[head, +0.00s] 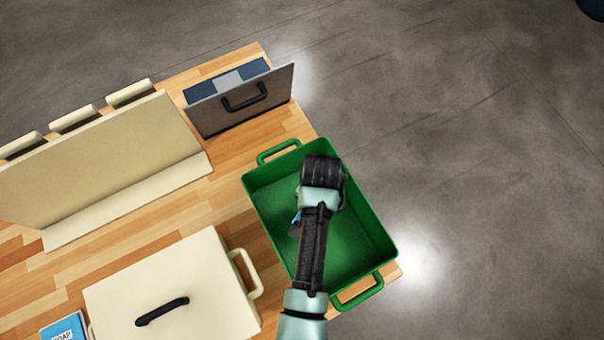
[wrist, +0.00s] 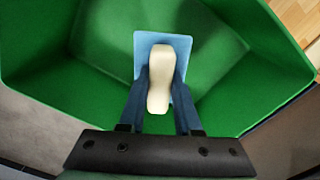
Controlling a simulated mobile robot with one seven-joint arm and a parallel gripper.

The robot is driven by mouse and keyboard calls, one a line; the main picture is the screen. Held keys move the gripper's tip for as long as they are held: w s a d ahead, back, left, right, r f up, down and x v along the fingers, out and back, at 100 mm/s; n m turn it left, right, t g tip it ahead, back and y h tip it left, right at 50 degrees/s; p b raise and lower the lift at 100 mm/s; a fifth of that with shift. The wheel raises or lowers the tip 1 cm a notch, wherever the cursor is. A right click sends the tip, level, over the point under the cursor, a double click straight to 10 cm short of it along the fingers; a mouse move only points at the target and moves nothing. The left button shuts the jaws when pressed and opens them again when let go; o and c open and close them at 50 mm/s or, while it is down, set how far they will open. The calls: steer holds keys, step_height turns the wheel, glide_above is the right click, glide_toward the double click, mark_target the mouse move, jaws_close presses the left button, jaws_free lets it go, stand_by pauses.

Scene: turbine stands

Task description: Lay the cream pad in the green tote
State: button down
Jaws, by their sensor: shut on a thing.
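The cream pad (wrist: 160,75) is between the two dark blue fingers of my gripper (wrist: 162,82), which is shut on it. A light blue flat square (wrist: 148,42) lies behind the pad in the wrist view; I cannot tell whether it touches the pad. The green tote (head: 376,232) stands open at the table's right edge in the head view. My gripper is over the tote's inside, and its walls (wrist: 38,42) surround the pad in the wrist view. In the head view my arm hides the pad.
A cream lidded box (head: 205,270) with a black handle stands left of the tote. A grey panel (head: 215,117) with a black handle stands behind it. A long cream rack (head: 95,165) is at the left. A blue soap box (head: 62,328) is at the lower left. Bare floor lies right of the table.

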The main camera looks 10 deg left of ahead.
steer(key=shift+f, duration=0.8)
steer(key=shift+s+d+f+b, duration=0.2)
steer(key=shift+s+d+b, duration=0.15)
steer(key=shift+s, duration=0.15)
steer(key=shift+f+b, duration=0.3)
steer(key=shift+b, duration=0.05)
step_height(320, 180, down, 7)
steer(key=b, duration=0.6)
steer(key=shift+w+a, duration=0.1)
steer(key=shift+w, duration=0.05)
steer(key=shift+f+b, duration=0.3)
steer(key=shift+f, duration=0.05)
steer(key=c, duration=0.5)
jaws_free()
steer(key=shift+o, duration=0.2)
steer(key=shift+o, duration=0.5)
